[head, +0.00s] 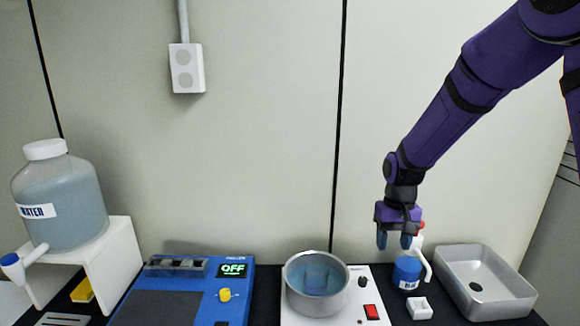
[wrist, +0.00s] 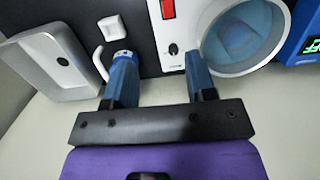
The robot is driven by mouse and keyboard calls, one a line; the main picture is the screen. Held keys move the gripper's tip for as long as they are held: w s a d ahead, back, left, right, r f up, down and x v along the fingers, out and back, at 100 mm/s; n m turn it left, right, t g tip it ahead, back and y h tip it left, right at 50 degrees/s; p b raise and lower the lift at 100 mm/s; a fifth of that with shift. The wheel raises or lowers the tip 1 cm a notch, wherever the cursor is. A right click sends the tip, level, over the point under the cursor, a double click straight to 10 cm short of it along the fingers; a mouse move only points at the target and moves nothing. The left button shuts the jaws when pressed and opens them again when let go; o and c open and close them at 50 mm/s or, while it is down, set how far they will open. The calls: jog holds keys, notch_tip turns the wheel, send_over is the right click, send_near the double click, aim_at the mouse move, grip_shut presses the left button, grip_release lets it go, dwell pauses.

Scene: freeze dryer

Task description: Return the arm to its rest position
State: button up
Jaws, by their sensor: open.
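My purple arm reaches in from the upper right of the head view. My gripper (head: 396,240) points down above the right part of the bench, with its blue fingers apart and nothing between them. In the wrist view my gripper (wrist: 160,75) also shows open and empty. In the wrist view the left finger partly hides this container (wrist: 122,55).
A metal pot (head: 316,284) of bluish liquid sits on a white hot plate (head: 371,312). A metal tray (head: 484,283) stands at right, a small white dish (head: 419,308) in front. A blue device (head: 186,295) reading OFF and a water jug (head: 60,200) stand left.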

jog(key=s+d+r+t, duration=0.2)
jog(key=s+r, duration=0.7)
jog(key=r, duration=0.1)
jog(key=s+d+r+t, duration=0.2)
jog(key=s+r+t, duration=0.1)
jog(key=s+r, duration=0.7)
jog(key=s+d+r+t, duration=0.1)
jog(key=s, duration=0.7)
jog(key=shift+s+r, duration=0.15)
